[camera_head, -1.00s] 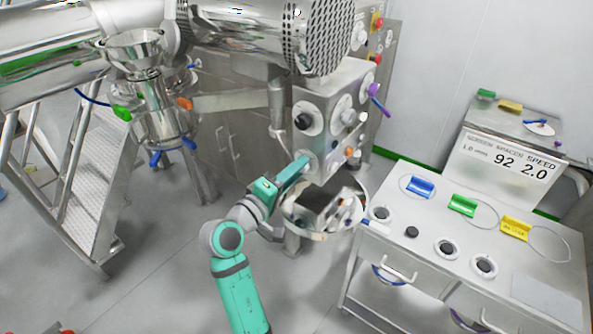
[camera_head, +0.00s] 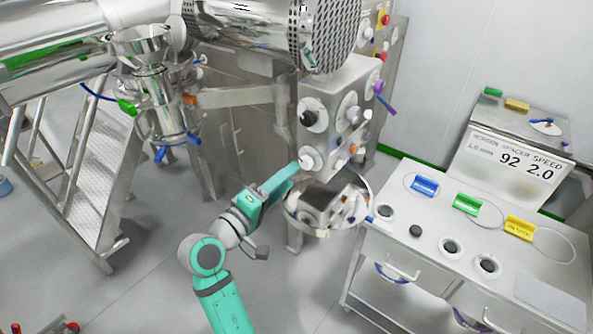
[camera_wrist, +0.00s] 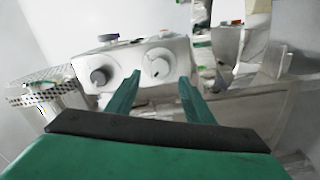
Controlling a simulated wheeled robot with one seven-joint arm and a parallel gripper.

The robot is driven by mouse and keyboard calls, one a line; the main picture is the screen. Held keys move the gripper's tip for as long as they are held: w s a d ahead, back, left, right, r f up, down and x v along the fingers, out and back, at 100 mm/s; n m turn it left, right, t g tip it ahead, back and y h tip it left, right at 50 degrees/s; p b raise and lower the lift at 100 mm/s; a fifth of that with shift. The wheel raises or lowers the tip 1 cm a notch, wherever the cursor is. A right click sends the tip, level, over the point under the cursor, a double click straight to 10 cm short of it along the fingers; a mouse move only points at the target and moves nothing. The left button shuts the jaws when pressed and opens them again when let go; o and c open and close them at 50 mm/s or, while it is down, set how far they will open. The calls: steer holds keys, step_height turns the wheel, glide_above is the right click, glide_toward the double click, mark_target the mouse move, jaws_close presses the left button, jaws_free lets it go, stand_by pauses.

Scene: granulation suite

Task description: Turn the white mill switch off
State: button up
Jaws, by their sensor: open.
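A round white switch (camera_head: 308,159) is on the front of the steel mill cabinet (camera_head: 335,90), below a black knob (camera_head: 309,118). In the wrist view the white switch (camera_wrist: 159,67) lies ahead, between my spread fingertips and beyond them. My gripper (camera_head: 296,168) is teal and sits just left of and below the white switch in the head view. The wrist view shows my gripper (camera_wrist: 159,77) open, with nothing between the fingers. I cannot tell whether a fingertip touches the switch. The switch's setting is too small to read.
A round steel bowl (camera_head: 293,212) with metal parts is just below the cabinet front. A steel workbench (camera_head: 400,262) with coloured tags and black knobs stands at right. A purple handle (camera_head: 383,98) juts from the cabinet's right side. Steel steps (camera_head: 85,185) are at left; open floor lies between.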

steer(key=v, duration=0.4)
steer(key=shift+s+a, duration=0.2)
steer(key=shift+s, duration=0.15)
steer(key=s+d+f+n+y, duration=0.1)
steer(key=s+f+y, duration=0.45)
steer(key=f, duration=0.75)
steer(key=s+f+n+y, duration=0.1)
steer(key=s+f+y, duration=0.45)
steer(key=f, duration=0.75)
steer(key=s+d+f+m, duration=0.2)
steer(key=s+f+m, duration=0.1)
steer(key=s, duration=1.1)
steer(key=s+d+r+m, duration=0.2)
steer(key=s+m, duration=0.1)
steer(key=s, duration=0.3)
steer(key=s+d+r+m, duration=0.1)
steer(key=s+r+m, duration=0.2)
steer(key=s, duration=0.4)
steer(key=shift+s+d+t, duration=0.35)
steer(key=shift+d+t, duration=0.05)
